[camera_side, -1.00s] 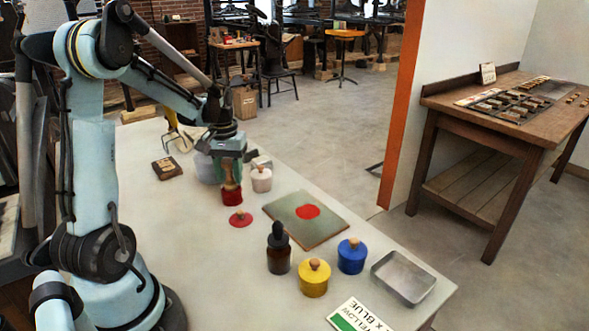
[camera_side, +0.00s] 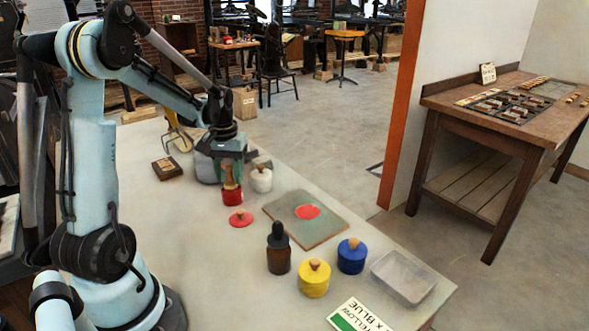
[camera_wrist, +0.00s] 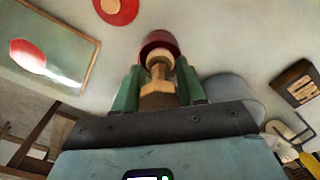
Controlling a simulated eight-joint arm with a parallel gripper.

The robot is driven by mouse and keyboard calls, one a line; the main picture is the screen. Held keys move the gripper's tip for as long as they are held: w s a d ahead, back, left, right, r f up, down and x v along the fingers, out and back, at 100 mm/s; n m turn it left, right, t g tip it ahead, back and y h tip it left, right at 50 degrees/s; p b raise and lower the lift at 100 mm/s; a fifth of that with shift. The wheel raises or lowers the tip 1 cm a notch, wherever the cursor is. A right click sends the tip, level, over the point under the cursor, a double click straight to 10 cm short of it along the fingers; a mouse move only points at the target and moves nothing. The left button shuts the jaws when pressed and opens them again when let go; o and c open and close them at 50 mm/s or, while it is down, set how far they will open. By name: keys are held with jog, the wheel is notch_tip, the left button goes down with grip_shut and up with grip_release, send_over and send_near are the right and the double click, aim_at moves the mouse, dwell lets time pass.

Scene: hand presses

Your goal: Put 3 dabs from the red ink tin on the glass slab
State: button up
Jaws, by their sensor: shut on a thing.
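The red ink tin (camera_side: 232,198) stands open on the table, with its red lid (camera_side: 240,219) lying beside it. My gripper (camera_side: 230,172) is just above the tin and shut on a wooden-handled dabber (camera_side: 230,182). The dabber is upright over the tin; its lower end is hidden in side view. In the wrist view, the dabber (camera_wrist: 158,88) sits between my fingers, with the red tin (camera_wrist: 158,40) around its far end. The glass slab (camera_side: 322,225) lies to the right, bearing a red ink patch (camera_side: 307,212). The slab also shows in the wrist view (camera_wrist: 80,75).
A white tin (camera_side: 261,180) stands close to the right of the red tin. A dark block (camera_side: 167,168) lies to the left.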

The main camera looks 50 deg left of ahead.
jog(key=shift+r, duration=3.45)
jog(key=w+d+f, duration=0.1)
jog(key=w+d, duration=0.4)
jog(key=d, duration=0.4)
jog(key=w+d+f, duration=0.1)
jog(key=w+d, duration=0.4)
jog(key=d, duration=0.3)
jog(key=shift+s+f, duration=0.15)
jog(key=shift+f, duration=2.9)
jog(key=shift+f, duration=0.55)
